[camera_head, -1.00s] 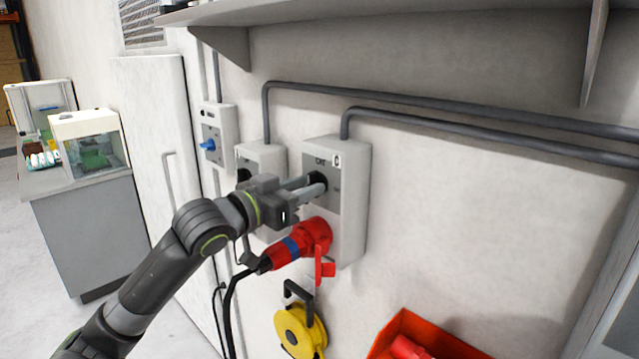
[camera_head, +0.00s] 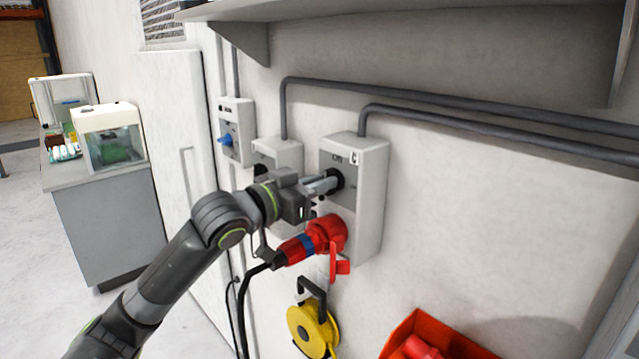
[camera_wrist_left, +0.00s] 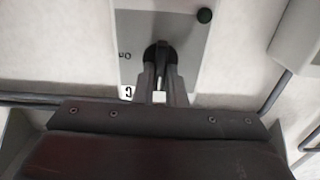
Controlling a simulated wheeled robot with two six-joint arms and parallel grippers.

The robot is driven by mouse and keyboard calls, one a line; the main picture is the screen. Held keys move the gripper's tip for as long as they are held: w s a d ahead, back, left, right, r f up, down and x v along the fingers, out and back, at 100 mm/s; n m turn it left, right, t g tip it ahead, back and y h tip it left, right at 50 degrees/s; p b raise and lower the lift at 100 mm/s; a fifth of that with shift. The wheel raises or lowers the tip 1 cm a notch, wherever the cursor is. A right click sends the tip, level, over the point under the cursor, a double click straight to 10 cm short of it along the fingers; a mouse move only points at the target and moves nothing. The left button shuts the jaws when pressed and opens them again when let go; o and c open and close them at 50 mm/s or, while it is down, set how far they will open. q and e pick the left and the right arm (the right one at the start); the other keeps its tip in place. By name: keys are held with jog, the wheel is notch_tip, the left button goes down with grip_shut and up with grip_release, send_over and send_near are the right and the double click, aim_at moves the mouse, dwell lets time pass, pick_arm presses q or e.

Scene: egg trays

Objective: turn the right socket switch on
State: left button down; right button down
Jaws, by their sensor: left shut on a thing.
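The right socket box (camera_head: 370,190) is a grey wall box marked "On", with a black rotary switch (camera_head: 337,181) on its front. A red plug (camera_head: 322,235) with a blue band sits in its lower part, its black cable hanging down to the left. My left gripper (camera_head: 328,184) reaches in from the left, its fingers shut on the switch. In the left wrist view the fingers (camera_wrist_left: 160,88) are on either side of the black switch (camera_wrist_left: 160,54), on a grey panel (camera_wrist_left: 182,28) with "On" to its left. My right gripper is not in view.
Another socket box (camera_head: 278,152) is partly hidden behind my arm. A box with a blue knob (camera_head: 236,130) is farther left. A yellow cable reel (camera_head: 312,330) and a red bin (camera_head: 400,335) are below. A shelf (camera_head: 420,8) juts out above.

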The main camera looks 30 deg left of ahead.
pick_arm(q)
jog(key=shift+m, duration=0.7)
jog(key=m, duration=0.3)
jog(key=shift+d, duration=0.1)
jog(key=m, duration=0.5)
jog(key=shift+d+f+m, duration=0.1)
jog(key=shift+f+m, duration=0.05)
jog(key=shift+m, duration=0.25)
jog(key=m+b, duration=0.1)
jog(key=m, duration=0.3)
jog(key=shift+s+f, duration=0.1)
jog(key=shift+m+b, duration=0.6)
jog(key=shift+m, duration=1.1)
